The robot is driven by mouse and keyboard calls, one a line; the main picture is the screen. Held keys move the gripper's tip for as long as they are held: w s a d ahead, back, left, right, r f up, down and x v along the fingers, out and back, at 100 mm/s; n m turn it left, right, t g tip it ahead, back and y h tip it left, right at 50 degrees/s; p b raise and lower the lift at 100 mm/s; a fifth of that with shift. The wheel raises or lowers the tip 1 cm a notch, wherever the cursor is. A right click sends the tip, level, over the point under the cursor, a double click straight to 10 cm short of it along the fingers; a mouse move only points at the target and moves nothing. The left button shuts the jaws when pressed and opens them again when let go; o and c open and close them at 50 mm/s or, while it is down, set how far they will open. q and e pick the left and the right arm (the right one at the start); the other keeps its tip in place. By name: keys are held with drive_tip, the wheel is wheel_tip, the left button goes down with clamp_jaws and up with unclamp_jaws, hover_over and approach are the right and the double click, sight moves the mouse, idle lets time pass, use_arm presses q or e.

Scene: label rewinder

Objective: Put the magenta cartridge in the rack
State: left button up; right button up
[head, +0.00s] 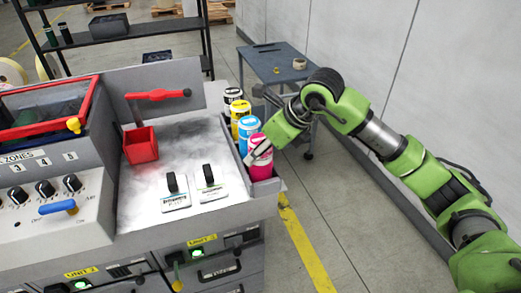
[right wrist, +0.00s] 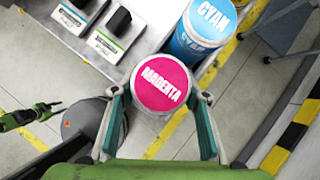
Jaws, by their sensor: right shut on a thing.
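The grey rack (head: 268,189) runs along the right side of the machine. The cartridge is at the rack's front end, in line with the others; I cannot tell whether it is seated. A green arm part with dark tips, probably my left gripper (right wrist: 48,108), shows at the left of the right wrist view.
The cyan cartridge (head: 249,131) stands just behind the magenta one, then yellow (head: 240,112) and black (head: 233,95). Two label-topped blocks with black handles (head: 209,184) lie on the worktop. A blue-grey table (head: 276,62) stands behind. Floor right of the rack is clear.

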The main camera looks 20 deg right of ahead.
drive_tip(key=o, duration=1.4)
drive_tip(key=shift+o, duration=0.6)
drive_tip(key=shift+s+f, duration=0.1)
drive_tip(key=shift+f, duration=0.05)
